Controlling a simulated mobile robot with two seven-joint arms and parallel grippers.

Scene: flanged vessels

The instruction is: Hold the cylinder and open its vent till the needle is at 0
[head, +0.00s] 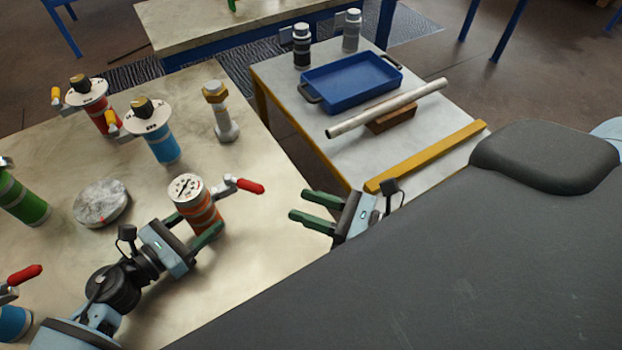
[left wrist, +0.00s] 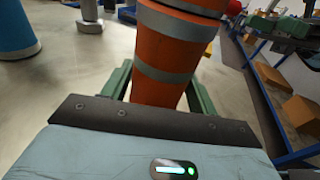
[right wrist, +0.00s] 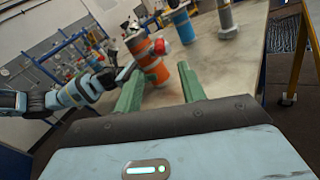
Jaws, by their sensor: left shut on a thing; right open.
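The orange cylinder (head: 203,218) with grey bands stands upright on the left table. A white dial (head: 185,188) with a needle is on its top; the needle's reading is too small to tell. Its vent has a red handle (head: 250,186) pointing right. My left gripper (head: 195,232) is shut on the orange cylinder, a green finger on each side; the left wrist view shows its banded body (left wrist: 168,50) between the fingers. My right gripper (head: 315,208) is open and empty, right of the red handle and apart from it. The right wrist view shows the cylinder (right wrist: 153,70) beyond the fingers.
A blue cylinder (head: 162,142), a red cylinder (head: 100,118), a green cylinder (head: 22,200), a bolt-like post (head: 222,115) and a round grey disc (head: 101,203) stand on the same table. A second table holds a blue tray (head: 350,84) and a pipe (head: 385,110).

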